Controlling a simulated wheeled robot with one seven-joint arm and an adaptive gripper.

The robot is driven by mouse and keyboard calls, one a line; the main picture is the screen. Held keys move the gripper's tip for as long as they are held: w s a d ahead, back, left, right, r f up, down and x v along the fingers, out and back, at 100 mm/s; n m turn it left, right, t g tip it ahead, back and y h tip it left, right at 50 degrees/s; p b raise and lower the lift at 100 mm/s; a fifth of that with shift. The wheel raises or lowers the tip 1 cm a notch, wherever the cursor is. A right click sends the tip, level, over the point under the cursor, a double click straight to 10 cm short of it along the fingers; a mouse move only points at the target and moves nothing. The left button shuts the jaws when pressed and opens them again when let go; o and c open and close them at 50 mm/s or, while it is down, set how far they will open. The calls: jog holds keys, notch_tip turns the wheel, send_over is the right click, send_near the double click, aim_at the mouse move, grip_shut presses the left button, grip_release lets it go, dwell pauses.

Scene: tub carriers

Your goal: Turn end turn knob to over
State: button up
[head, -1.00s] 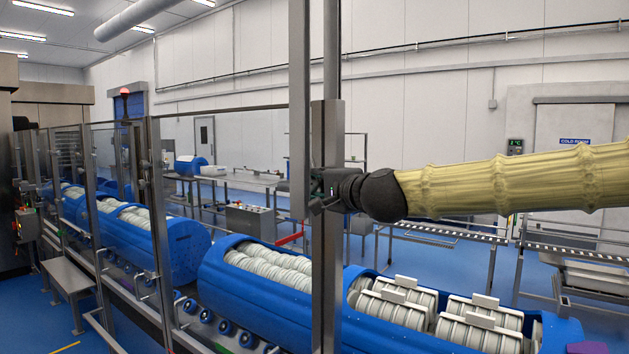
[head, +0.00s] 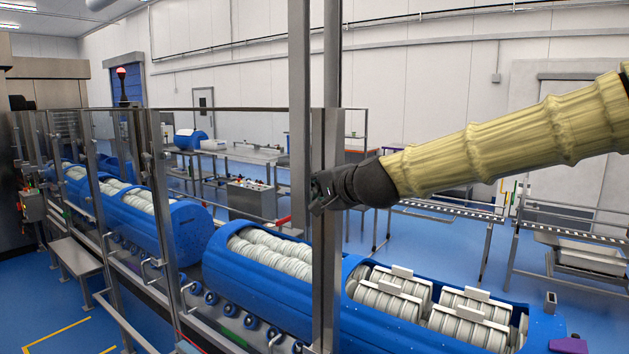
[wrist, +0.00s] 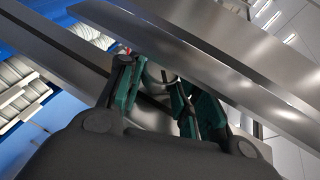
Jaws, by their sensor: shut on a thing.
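My gripper (head: 320,198) is at the upright steel post (head: 326,270) in the middle of the head view. In the wrist view its green-padded fingers (wrist: 155,90) reach between two broad steel bars and close around a small grey rounded part, seemingly the end turn knob (wrist: 153,74). The knob is mostly hidden by the fingers, and its pointing direction and any marking cannot be read. In the head view my gripper and the post hide the knob.
A clear guard panel with steel posts stands before a line of blue tub carriers (head: 250,283) holding white ribbed rolls. A roller conveyor (head: 440,209) is behind on the right. A low step (head: 75,250) stands at the left.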

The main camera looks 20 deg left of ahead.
jog(key=shift+f+g+h+p, duration=0.1)
jog(key=shift+g+h+p, duration=0.2)
jog(key=shift+p, duration=0.7)
jog(key=o, duration=1)
jog(key=shift+s+d+r, duration=0.1)
jog(key=shift+d+r, duration=0.05)
jog(key=shift+r, duration=0.05)
jog(key=v, duration=1.1)
jog(key=shift+s+d+r, duration=0.1)
jog(key=shift+s+d, duration=0.05)
jog(key=shift+s, duration=0.15)
